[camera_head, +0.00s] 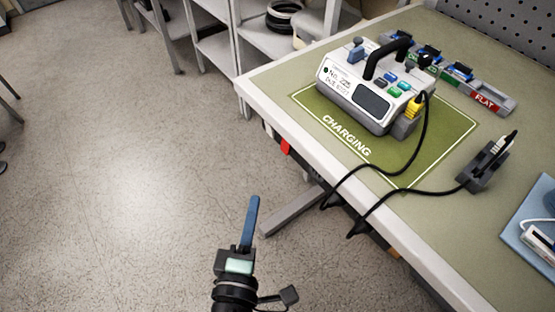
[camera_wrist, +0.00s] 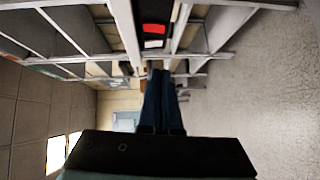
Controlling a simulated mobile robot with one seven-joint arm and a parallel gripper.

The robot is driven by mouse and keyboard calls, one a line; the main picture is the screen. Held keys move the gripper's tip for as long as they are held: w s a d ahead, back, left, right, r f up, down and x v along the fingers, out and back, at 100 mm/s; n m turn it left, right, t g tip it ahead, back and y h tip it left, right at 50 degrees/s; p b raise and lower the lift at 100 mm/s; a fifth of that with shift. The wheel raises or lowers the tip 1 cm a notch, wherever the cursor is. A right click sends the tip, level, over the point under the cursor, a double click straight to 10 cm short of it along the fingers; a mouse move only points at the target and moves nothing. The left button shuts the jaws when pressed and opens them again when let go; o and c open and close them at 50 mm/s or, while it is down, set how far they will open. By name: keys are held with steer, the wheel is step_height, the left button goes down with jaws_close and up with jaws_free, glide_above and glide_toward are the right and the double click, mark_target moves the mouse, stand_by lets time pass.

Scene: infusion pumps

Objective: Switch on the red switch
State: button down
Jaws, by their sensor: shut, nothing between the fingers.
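A red switch (camera_head: 285,146) shows under the near left edge of the workbench, mostly hidden below the tabletop. In the wrist view, a dark panel near the top carries a red part (camera_wrist: 156,28) with a whitish part beside it; I cannot tell whether the switch is on or off. My gripper (camera_head: 254,200) is in the air off the bench's near side, to the left of and below the switch in the head view, apart from it. Its blue fingers are together and empty. They also show in the wrist view (camera_wrist: 162,75), pointing away from the camera.
A white pump (camera_head: 352,97) with a black handle stands on the green CHARGING mat (camera_head: 402,178). A black cable hangs over the bench edge from a grey holder (camera_head: 484,167). A grey bench leg (camera_head: 292,212) lies near my gripper. The floor (camera_head: 120,200) at left is clear.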

steer(key=p, duration=0.1)
glide_toward(281, 149)
steer(key=w+a, duration=0.2)
steer(key=w, duration=0.2)
steer(key=shift+w+d+f+p, duration=0.1)
steer(key=shift+w+d+p, duration=0.15)
steer(key=shift+w+d, duration=0.35)
steer(key=shift+w+d+f+p, duration=0.1)
steer(key=shift+w+d+p, duration=0.1)
steer(key=shift+w+d, duration=0.4)
steer(key=shift+s+d, duration=0.15)
steer(key=shift+s, duration=0.05)
steer(key=shift+w+d+t+b, duration=0.2)
steer(key=shift+t+b, duration=0.1)
steer(key=shift+b, duration=0.9)
